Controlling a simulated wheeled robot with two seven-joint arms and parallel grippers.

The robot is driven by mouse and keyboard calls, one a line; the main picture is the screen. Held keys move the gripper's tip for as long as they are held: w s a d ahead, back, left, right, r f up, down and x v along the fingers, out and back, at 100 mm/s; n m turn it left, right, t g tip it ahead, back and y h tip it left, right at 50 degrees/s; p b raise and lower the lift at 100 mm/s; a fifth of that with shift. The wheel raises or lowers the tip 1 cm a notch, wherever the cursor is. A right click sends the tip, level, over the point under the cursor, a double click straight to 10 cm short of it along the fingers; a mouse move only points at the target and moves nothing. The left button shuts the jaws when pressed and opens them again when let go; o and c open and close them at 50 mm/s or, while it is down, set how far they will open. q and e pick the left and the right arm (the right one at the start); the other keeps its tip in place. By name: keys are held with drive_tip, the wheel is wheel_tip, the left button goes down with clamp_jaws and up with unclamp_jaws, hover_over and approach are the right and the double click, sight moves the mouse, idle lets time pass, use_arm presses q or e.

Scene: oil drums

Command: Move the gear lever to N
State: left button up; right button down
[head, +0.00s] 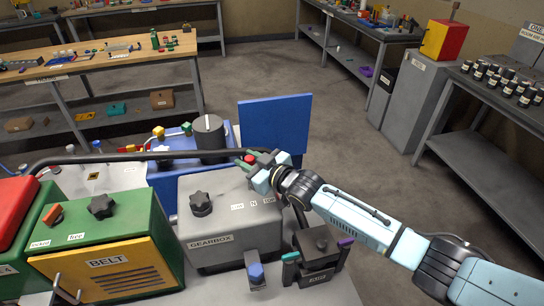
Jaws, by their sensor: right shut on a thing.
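The grey gearbox (230,238) stands in the lower middle, with its name on the front. Its top carries a row of small position labels (253,204), with N in the middle. My right gripper (256,169) reaches in from the right and is shut just above and behind these labels. A small red knob (249,158) shows at its fingertips and seems to be the gear lever's top. The lever's shaft is hidden by the gripper, so I cannot tell which label it stands at. My left gripper is not in view.
A black star knob (201,203) sits on the gearbox's left. The green and yellow belt unit (108,262) stands left of it, and a dark box with coloured handles (317,258) at its right. A blue panel (275,122) stands behind. A dark pipe (110,156) runs across behind the gearbox.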

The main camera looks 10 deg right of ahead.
drive_tip(key=shift+a+h, duration=0.25)
drive_tip(key=shift+h, duration=0.05)
drive_tip(key=c, duration=1.1)
unclamp_jaws()
drive_tip(key=shift+s+d, duration=0.1)
drive_tip(key=shift+s, duration=0.05)
drive_tip(key=v, duration=1.3)
drive_tip(key=shift+d+r, duration=0.1)
